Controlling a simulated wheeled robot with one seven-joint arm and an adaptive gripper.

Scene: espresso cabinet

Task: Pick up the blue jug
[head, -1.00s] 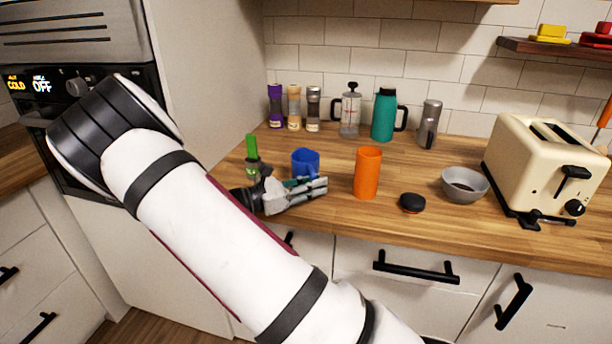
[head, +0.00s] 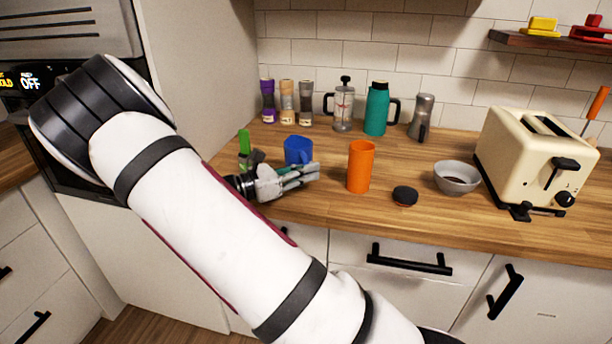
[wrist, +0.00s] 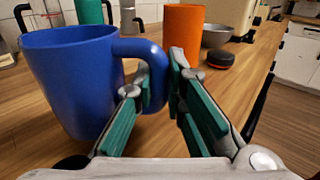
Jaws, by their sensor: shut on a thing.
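The blue jug (head: 298,150) is near the left end of the wooden counter in the head view, partly hidden behind my gripper (head: 308,173). In the wrist view the jug (wrist: 70,75) fills the left side, upright or nearly so, with its handle on the right. My gripper (wrist: 160,78) is shut on that handle, one finger on each side. The jug seems slightly above the counter, but its base is partly hidden and I cannot tell the gap.
An orange cup (head: 361,167) stands just right of my gripper. A dark round puck (head: 405,196), a grey bowl (head: 457,179) and a cream toaster (head: 537,160) are farther right. A green-topped object (head: 244,142) is close on the left. A teal flask (head: 377,110) stands behind.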

